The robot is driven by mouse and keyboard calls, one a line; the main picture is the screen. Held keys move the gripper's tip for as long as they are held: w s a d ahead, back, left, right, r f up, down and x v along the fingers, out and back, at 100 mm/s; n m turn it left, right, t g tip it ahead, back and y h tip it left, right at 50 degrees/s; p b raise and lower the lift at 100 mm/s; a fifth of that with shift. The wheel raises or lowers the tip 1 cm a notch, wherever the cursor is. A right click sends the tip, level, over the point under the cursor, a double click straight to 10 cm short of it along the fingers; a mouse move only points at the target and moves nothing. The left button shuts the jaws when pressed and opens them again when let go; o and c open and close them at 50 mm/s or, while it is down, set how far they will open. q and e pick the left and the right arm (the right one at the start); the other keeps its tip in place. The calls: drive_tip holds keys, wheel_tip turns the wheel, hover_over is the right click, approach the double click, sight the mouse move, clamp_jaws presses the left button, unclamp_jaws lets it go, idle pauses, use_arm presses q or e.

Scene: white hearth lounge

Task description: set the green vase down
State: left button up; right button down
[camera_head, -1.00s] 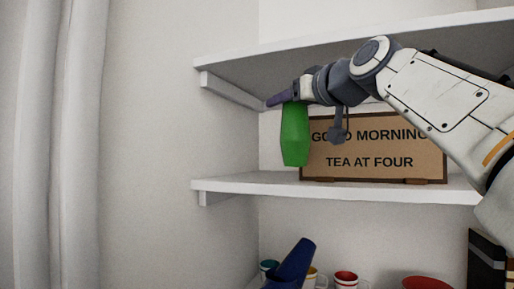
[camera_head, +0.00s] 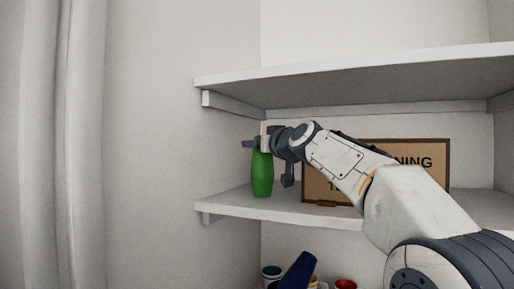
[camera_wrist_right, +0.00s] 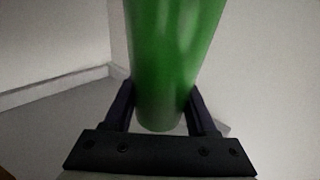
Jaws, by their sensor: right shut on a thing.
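The green vase (camera_head: 262,174) is upright at the left end of the middle shelf (camera_head: 232,207). Its base shows at the level of the shelf top; I cannot tell for sure whether it touches. My right gripper (camera_head: 257,145) is shut on the vase near its top. In the right wrist view the green vase (camera_wrist_right: 172,55) stands between the two dark fingers of my right gripper (camera_wrist_right: 160,112). My left gripper is not in view.
A brown framed sign (camera_head: 430,163) stands on the same shelf to the right, partly hidden by my right arm. An upper shelf (camera_head: 350,85) runs above. Below are a dark blue object (camera_head: 297,270) and mugs (camera_head: 271,273). A wall closes the left side.

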drive_tip(key=shift+f, duration=0.2)
drive_tip(key=shift+f, duration=0.15)
drive_tip(key=shift+c, duration=1)
unclamp_jaws()
drive_tip(key=shift+r, duration=0.25)
drive_tip(key=b+v, duration=0.7)
drive_tip(key=v, duration=0.5)
drive_tip(key=shift+f, duration=0.1)
